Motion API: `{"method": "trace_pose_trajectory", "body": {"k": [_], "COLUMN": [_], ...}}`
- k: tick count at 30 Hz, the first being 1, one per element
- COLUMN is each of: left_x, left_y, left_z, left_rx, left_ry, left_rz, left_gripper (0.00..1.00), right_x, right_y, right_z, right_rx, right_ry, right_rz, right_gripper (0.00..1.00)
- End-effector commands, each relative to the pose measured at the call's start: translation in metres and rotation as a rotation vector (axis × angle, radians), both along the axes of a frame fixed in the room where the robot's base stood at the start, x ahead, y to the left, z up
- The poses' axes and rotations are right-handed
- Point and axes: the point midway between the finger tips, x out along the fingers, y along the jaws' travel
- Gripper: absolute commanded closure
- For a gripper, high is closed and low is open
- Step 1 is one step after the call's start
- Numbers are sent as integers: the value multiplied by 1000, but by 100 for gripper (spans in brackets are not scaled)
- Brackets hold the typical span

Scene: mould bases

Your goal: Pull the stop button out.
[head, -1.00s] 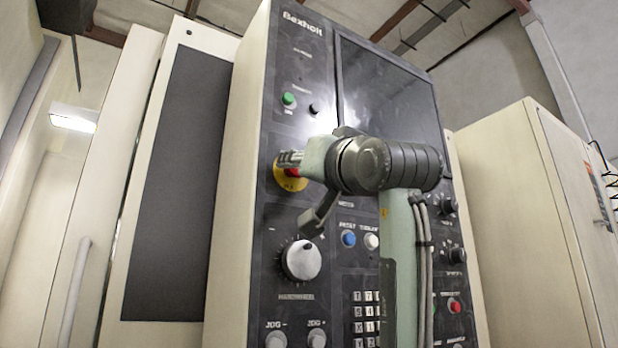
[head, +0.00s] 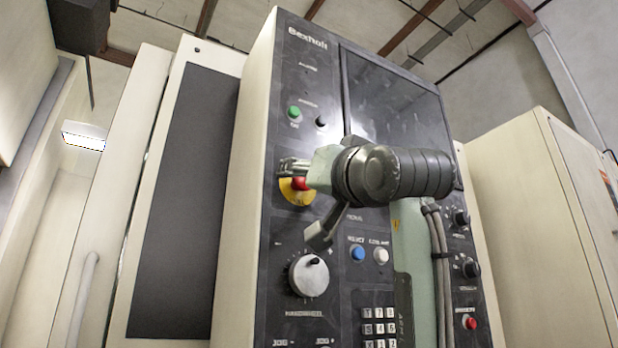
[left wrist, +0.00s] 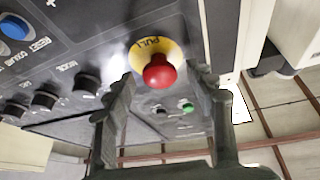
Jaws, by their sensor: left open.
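The stop button is a red mushroom knob (head: 300,184) on a yellow disc (head: 296,197), at the left of the dark control panel. In the left wrist view the red knob (left wrist: 159,72) stands in front of its yellow disc (left wrist: 148,49) marked PULL. My left gripper (head: 294,166) is at the knob, partly covering it in the head view. In the left wrist view its two fingers (left wrist: 163,78) are apart, one on each side of the knob, with visible gaps. I see no contact. My right gripper is not in view.
The panel (head: 270,225) carries a white handwheel (head: 309,276) below the stop button, a green button (head: 294,112) above, and blue (head: 358,254) and white buttons to the lower right. A black selector knob (left wrist: 88,80) lies near one finger in the left wrist view.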

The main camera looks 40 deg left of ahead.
Motion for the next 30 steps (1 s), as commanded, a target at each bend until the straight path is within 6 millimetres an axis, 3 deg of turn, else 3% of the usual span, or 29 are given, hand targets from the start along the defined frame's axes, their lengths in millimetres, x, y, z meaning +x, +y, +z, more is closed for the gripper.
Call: {"method": "trace_pose_trajectory", "body": {"k": [5, 18, 30], "left_x": [-8, -46, -54], "left_y": [-16, -85, -97], "left_z": [-7, -40, -46], "left_rx": [1, 0, 0], "left_ry": [-1, 2, 0], "left_rz": [-5, -4, -1], "left_gripper": [45, 45, 45], "right_x": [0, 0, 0], "right_y": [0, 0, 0], "right_z": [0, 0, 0], "right_rx": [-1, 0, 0], "right_ry": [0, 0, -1], "right_rz": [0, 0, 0], "right_gripper": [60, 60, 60]}}
